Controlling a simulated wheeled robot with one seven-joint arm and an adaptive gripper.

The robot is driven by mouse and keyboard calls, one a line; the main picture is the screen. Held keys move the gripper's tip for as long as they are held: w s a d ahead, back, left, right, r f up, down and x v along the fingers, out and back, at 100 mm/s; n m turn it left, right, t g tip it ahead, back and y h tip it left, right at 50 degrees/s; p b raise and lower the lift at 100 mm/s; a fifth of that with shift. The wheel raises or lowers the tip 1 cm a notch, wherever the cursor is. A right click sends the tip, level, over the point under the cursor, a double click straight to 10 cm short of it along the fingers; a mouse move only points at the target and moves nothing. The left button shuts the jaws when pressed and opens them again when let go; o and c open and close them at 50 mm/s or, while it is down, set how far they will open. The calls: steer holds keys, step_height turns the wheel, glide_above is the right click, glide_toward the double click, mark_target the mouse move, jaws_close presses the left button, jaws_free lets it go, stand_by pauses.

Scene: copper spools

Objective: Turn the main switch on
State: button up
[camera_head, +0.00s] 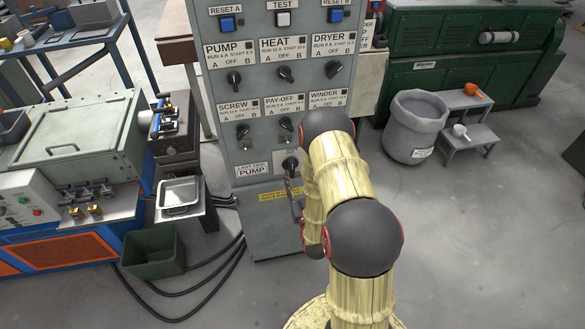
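A grey control cabinet (262,211) stands in the middle with rows of labelled black knobs. A lone black knob (290,163) sits low on its panel, right of a plate reading "LAST TRIP PUMP". It may be the main switch, but its label is partly covered by my arm and unreadable. My gripper (293,191) is in front of the cabinet just below this knob, mostly hidden by my arm. I cannot tell whether it touches the knob or how far its fingers are apart.
Above are the PUMP knob (234,78), HEAT knob (286,73), SCREW knob (242,131) and PAY-OFF knob (286,124). A machine with a metal tray (180,212) and a green bin (152,270) stand left. A grey bin (408,149) and step stool (447,139) stand right.

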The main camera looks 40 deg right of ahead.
mark_target(292, 167)
steer(key=x, duration=0.5)
steer(key=shift+w+d, duration=0.15)
steer(key=shift+w, duration=0.2)
steer(key=shift+c, duration=1.3)
jaws_close()
